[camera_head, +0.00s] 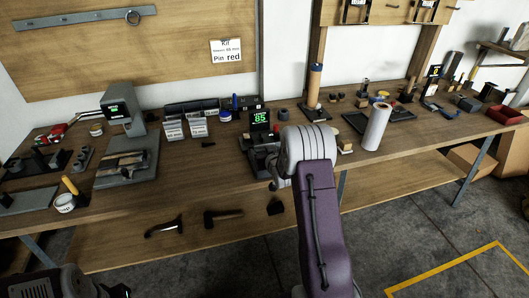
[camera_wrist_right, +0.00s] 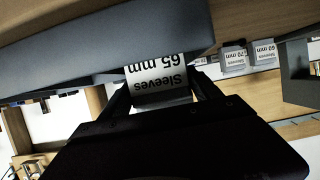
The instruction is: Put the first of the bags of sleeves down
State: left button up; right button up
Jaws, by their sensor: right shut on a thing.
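In the right wrist view my right gripper (camera_wrist_right: 158,92) is shut on a bag of sleeves (camera_wrist_right: 156,72), whose white label reads "Sleeves 65 mm" upside down. In the head view the right gripper (camera_head: 274,168) is mostly hidden by my purple arm, beside a small device with a green display (camera_head: 260,117). I cannot tell whether the held bag touches the bench. Two other labelled bags, 70 mm (camera_wrist_right: 233,58) and 60 mm (camera_wrist_right: 264,52), stand side by side; the head view shows them on the bench (camera_head: 173,130) (camera_head: 197,127). A dark part of my left arm shows at the bottom left; its jaws are unclear.
The wall note (camera_head: 226,51) reads "Kit", 65 mm and "Pin red". A grey press (camera_head: 128,150) stands left, a white roll (camera_head: 377,127) and dark tray (camera_head: 352,121) right. Bare wood (camera_head: 222,170) lies between press and display. Tools lie on the lower shelf (camera_head: 190,238).

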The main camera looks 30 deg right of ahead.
jog(key=o, duration=1.5)
jog(key=shift+f, duration=0.15)
jog(key=shift+s+r, duration=0.1)
jog(key=shift+r, duration=0.2)
jog(key=v, duration=1.1)
jog(key=shift+s+p, duration=0.3)
jog(key=shift+s, duration=0.05)
jog(key=shift+a+r, duration=0.1)
